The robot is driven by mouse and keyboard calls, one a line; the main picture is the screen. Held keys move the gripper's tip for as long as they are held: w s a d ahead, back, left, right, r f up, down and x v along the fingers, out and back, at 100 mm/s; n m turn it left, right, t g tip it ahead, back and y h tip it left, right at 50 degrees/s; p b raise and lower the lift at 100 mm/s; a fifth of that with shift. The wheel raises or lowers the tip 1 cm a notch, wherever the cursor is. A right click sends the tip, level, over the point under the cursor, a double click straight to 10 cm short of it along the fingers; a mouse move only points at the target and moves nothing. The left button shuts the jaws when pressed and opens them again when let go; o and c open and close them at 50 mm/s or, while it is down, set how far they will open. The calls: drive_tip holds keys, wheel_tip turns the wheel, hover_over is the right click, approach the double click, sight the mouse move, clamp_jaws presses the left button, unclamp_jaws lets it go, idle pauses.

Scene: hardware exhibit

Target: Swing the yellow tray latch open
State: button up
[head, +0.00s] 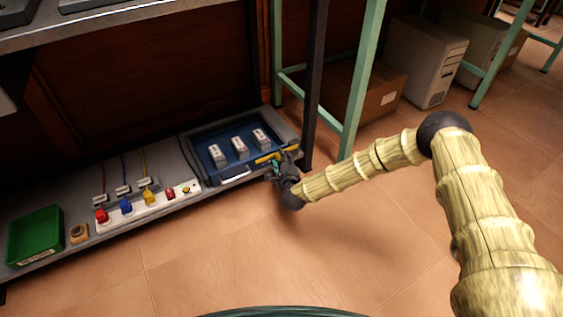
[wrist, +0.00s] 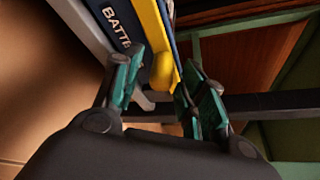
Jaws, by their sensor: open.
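The yellow tray latch (head: 270,157) is a bar across the front right corner of the blue tray (head: 205,142), which sits in a grey low bench. In the wrist view the yellow latch (wrist: 160,50) runs down from the top to a rounded end between my fingers. My gripper (head: 276,162) is at the right end of the latch in the head view. In the wrist view my gripper (wrist: 162,82) is open, with one teal finger on each side of the latch end. I cannot tell whether either finger touches it.
Several white blocks (head: 239,145) stand in the blue tray. Left of it are a white strip with coloured plugs (head: 150,208) and a green bin (head: 36,235). A dark post (head: 314,80) and green table leg (head: 362,80) stand close behind my gripper. The floor in front is clear.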

clamp_jaws()
drive_tip(key=shift+r, duration=0.15)
drive_tip(key=shift+w+d+r+m+g+y+p, duration=0.15)
drive_tip(key=shift+r+m+g+y+p, duration=0.35)
drive_tip(key=shift+r+m, duration=0.65)
drive_tip(key=shift+w+d+r+m+g+y+b, duration=0.3)
drive_tip(key=shift+d+r+m+g+y+b, duration=0.15)
drive_tip(key=shift+r+m, duration=0.4)
drive_tip(key=shift+w+d+r+m+g+y+b, duration=0.25)
drive_tip(key=shift+d+r+m+y, duration=0.1)
drive_tip(key=shift+d+r+m, duration=0.35)
drive_tip(key=shift+w+d+r+m+g+y+b, duration=0.3)
drive_tip(key=shift+d+r+m+y, duration=0.1)
drive_tip(key=shift+r+m, duration=0.5)
drive_tip(key=shift+d+r, duration=0.1)
drive_tip(key=shift+d, duration=0.05)
